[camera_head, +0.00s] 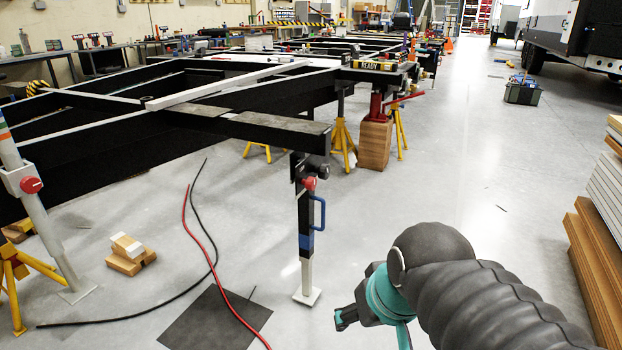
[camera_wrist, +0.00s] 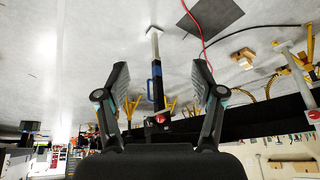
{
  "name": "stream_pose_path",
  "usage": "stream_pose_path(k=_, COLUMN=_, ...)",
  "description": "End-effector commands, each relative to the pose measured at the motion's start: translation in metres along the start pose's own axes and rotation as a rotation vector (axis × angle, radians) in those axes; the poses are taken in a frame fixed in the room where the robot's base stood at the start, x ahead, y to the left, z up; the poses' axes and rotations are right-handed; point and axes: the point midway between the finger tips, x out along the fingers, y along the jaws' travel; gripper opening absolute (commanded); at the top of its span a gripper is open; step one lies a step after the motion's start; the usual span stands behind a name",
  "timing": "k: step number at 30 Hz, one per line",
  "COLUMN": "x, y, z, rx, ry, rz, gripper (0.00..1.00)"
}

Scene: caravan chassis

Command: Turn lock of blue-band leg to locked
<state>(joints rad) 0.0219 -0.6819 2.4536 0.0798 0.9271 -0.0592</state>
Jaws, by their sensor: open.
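The blue-band leg (camera_head: 306,243) stands upright below the end of the black chassis beam, with a blue handle (camera_head: 320,213) on its right side and a white foot on the floor. A red knob (camera_head: 309,183), seemingly its lock, sits near the top beside a dark round part. In the wrist view the picture is upside down; the leg (camera_wrist: 157,88) and red knob (camera_wrist: 160,118) appear between the fingers, beyond them. My gripper (camera_head: 346,318) is open and empty, right of and nearer than the leg; its spread fingers also show in the wrist view (camera_wrist: 160,72). Nothing touches the leg.
Another leg with a red knob (camera_head: 32,185) stands at the left. A dark mat (camera_head: 215,320), a red hose (camera_head: 205,235) and wood blocks (camera_head: 130,254) lie on the floor. Yellow stands (camera_head: 343,140) are behind. Stacked boards (camera_head: 597,250) border the right; the floor between is clear.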

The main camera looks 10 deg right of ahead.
Motion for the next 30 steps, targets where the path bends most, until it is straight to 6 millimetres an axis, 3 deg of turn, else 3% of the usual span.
stream_pose_path(k=8, x=0.031, y=-0.025, z=-0.062, rx=0.055, ry=-0.131, rz=-0.24, gripper=0.68)
stream_pose_path(k=17, x=0.076, y=-0.034, z=-0.155, rx=0.113, ry=-0.144, rz=-0.561, gripper=0.68)
stream_pose_path(k=23, x=0.113, y=-0.019, z=-0.222, rx=0.156, ry=-0.064, rz=-0.772, gripper=0.68)
stream_pose_path(k=30, x=0.166, y=0.028, z=-0.297, rx=0.213, ry=0.128, rz=-0.992, gripper=0.68)
